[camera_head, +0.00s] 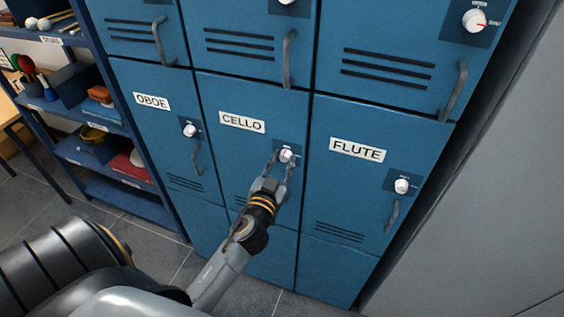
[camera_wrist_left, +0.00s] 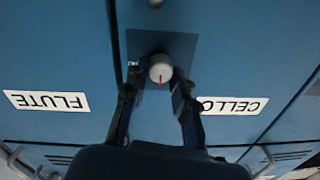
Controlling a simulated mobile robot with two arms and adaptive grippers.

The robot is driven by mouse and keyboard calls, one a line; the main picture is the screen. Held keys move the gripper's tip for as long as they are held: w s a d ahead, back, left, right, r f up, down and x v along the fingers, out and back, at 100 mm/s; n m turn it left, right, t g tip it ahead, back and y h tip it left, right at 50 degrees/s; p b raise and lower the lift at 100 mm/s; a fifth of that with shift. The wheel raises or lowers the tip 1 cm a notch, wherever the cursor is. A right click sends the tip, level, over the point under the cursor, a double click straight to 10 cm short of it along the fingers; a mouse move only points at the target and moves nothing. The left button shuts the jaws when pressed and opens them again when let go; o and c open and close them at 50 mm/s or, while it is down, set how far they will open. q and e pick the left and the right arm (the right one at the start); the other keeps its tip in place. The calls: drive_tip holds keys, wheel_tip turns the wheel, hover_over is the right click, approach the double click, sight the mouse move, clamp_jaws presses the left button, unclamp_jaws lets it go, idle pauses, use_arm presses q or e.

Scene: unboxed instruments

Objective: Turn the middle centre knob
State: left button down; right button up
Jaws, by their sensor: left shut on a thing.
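The middle centre knob (camera_head: 286,155) is a small white dial on a dark plate on the blue CELLO locker door (camera_head: 228,160). My left gripper (camera_head: 282,162) reaches up to it from below, with its fingers on either side. In the left wrist view, which is upside down, the knob (camera_wrist_left: 160,68) sits between the two fingertips, and its red mark points down in the picture. The left gripper is shut on the knob. The CELLO door's handle cannot be made out clearly behind the gripper. My right gripper is not in view.
The OBOE knob (camera_head: 189,130) and FLUTE knob (camera_head: 402,186) are on the neighbouring doors. Handles stick out nearby, such as the FLUTE handle (camera_head: 391,216) and the one above CELLO (camera_head: 289,59). A blue shelf (camera_head: 125,203) stands at the left. The doors look closed.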

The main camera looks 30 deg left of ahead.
use_arm(q)
drive_tip(key=shift+m, duration=0.4)
drive_tip(key=m+b, duration=0.1)
drive_tip(key=m, duration=0.1)
drive_tip(key=shift+m, duration=0.4)
drive_tip(key=m, duration=0.5)
drive_tip(key=shift+f+m, duration=0.1)
drive_tip(key=shift+m, duration=0.2)
drive_tip(key=m, duration=0.5)
drive_tip(key=shift+m+h, duration=0.3)
drive_tip(key=m, duration=0.3)
drive_tip(key=shift+f, duration=0.1)
drive_tip(key=shift+t, duration=0.3)
drive_tip(key=shift+m, duration=0.4)
